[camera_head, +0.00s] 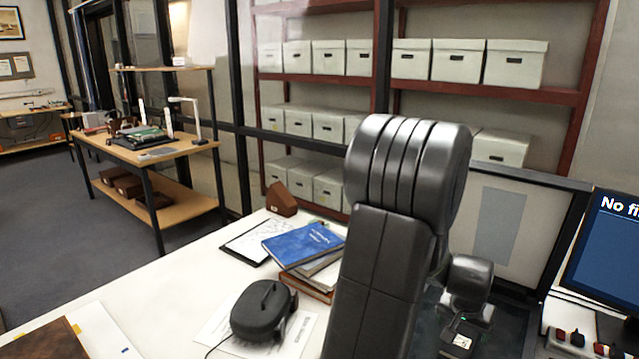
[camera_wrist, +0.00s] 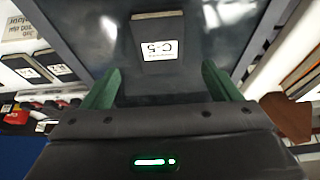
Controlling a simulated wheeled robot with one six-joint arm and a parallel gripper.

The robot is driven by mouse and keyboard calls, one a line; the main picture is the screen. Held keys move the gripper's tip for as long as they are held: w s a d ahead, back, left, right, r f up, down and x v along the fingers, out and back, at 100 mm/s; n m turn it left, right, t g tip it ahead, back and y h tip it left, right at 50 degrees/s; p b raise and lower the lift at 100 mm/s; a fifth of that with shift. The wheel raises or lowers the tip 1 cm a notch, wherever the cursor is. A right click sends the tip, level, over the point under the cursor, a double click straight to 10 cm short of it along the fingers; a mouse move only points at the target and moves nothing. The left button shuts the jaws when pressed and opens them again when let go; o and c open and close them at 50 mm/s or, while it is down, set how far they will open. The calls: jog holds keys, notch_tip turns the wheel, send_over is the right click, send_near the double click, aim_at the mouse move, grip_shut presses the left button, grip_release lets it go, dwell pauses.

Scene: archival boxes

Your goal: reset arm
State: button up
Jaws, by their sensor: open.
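My gripper (camera_wrist: 160,82) shows in the wrist view with its two green fingers spread wide and nothing between them. Beyond the fingertips, a dark box with a white label reading C-5 (camera_wrist: 158,42) lies on a dark flat surface (camera_wrist: 85,30). The box is apart from the fingers. In the head view my arm stands bent in front of the desk, and its wrist is low on the right. The fingers cannot be made out there.
A white desk (camera_head: 150,285) holds a blue book (camera_head: 302,243) on a stack, a black headset-like device (camera_head: 263,310) and a small brown house-shaped block (camera_head: 281,198). A monitor (camera_head: 610,245) stands at right. Shelves of white archival boxes (camera_head: 458,60) stand behind dark-framed glass.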

aim_at(460, 342)
jog(key=x, duration=0.6)
jog(key=shift+f, duration=0.35)
jog(key=shift+w+d+r, duration=0.15)
jog(key=shift+w+r, duration=0.05)
jog(key=shift+r, duration=0.4)
jog(key=shift+s+r, duration=0.1)
jog(key=shift+r, duration=0.55)
